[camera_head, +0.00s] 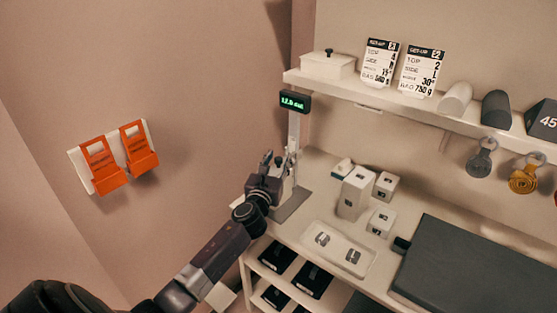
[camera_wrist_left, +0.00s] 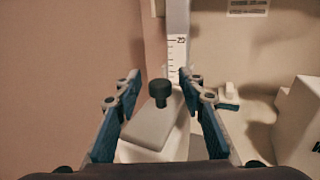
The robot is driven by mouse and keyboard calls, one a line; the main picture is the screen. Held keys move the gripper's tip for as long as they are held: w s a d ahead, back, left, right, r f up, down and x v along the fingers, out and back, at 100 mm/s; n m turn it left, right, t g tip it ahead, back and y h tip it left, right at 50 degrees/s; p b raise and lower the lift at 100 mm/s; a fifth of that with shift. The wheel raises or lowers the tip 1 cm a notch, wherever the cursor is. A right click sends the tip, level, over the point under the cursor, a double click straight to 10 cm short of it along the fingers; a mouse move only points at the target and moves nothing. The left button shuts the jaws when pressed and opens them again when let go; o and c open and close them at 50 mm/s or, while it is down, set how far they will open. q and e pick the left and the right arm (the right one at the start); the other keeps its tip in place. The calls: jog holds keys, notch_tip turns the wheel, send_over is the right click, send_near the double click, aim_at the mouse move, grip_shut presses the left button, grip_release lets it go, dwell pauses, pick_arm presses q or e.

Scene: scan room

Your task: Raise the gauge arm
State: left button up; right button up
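The height gauge has a pale upright column (camera_head: 294,135) on a grey base plate (camera_head: 291,206), with a green-lit display (camera_head: 295,102) that seems to read 12.0 cm. In the left wrist view its scale (camera_wrist_left: 177,58) shows a 20 mark. The gauge arm (camera_wrist_left: 152,130) appears there as a pale grey bar in front of the column, with a black knob (camera_wrist_left: 159,92) on it. My left gripper (camera_head: 272,158) is at the gauge. Its blue-padded fingers (camera_wrist_left: 165,92) are open, one on each side of the knob, apparently not touching it. My right gripper is not in view.
White blocks (camera_head: 354,195) and a pale tray (camera_head: 330,270) with two grey pieces lie right of the gauge. A dark flat slab (camera_head: 470,265) covers the bench's right side. A shelf (camera_head: 400,99) with cards and weights runs above. Orange holders (camera_head: 104,164) hang on the left wall.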

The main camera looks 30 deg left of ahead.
aim_at(278, 158)
pick_arm(q)
jog(key=shift+w, duration=0.1)
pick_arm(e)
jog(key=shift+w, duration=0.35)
pick_arm(q)
grip_shut()
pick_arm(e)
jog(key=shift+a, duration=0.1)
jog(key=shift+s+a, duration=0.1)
pick_arm(q)
notch_tip(278, 158, up, 8)
jog(key=p, duration=0.8)
jog(key=shift+r, duration=0.25)
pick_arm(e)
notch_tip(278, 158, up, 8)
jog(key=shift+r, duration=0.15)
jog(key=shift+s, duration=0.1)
